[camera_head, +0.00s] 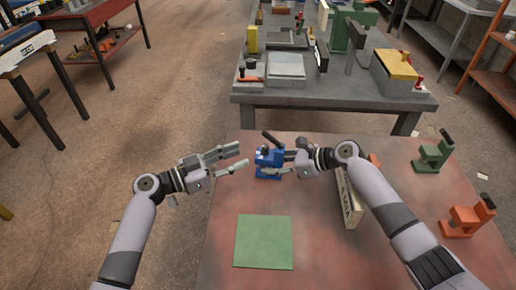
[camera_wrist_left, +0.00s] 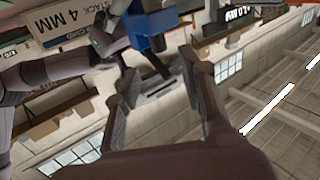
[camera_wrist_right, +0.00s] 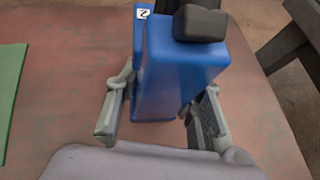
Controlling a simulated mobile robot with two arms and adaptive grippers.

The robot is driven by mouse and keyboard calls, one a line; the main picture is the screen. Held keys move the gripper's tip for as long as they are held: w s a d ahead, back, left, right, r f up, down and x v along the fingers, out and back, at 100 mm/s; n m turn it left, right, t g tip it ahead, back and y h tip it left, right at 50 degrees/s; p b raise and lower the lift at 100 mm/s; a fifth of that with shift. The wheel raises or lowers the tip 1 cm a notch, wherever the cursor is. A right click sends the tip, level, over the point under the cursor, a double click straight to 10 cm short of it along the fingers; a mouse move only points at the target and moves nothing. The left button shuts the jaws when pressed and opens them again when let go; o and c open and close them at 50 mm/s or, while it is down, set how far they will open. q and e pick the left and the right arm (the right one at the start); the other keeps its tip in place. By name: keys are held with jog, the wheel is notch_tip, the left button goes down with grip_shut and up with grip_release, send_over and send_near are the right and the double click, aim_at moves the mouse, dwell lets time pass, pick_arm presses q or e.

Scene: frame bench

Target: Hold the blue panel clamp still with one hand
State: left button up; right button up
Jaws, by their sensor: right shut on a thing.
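The blue panel clamp (camera_head: 265,158) stands on the red table near its far edge, with a dark handle sticking up. In the right wrist view its blue body (camera_wrist_right: 185,65) with a black knob on top sits between the fingers. My right gripper (camera_head: 280,161) comes from the right and is shut on the clamp. My left gripper (camera_head: 241,157) is open and empty, just left of the clamp and apart from it. The left wrist view shows its open fingers (camera_wrist_left: 165,100), with the blue clamp (camera_wrist_left: 148,25) beyond them.
A green square (camera_head: 263,242) lies on the red table (camera_head: 310,265). A labelled board (camera_head: 349,200) stands near my right forearm. A green clamp (camera_head: 433,152) and an orange clamp (camera_head: 467,216) stand at right. A grey bench (camera_head: 330,100) with fixtures is behind.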

aim_at(258, 157)
pick_arm(q)
jog(key=x, duration=0.7)
jog(key=shift+d, duration=0.1)
jog(key=shift+c, duration=0.5)
grip_shut()
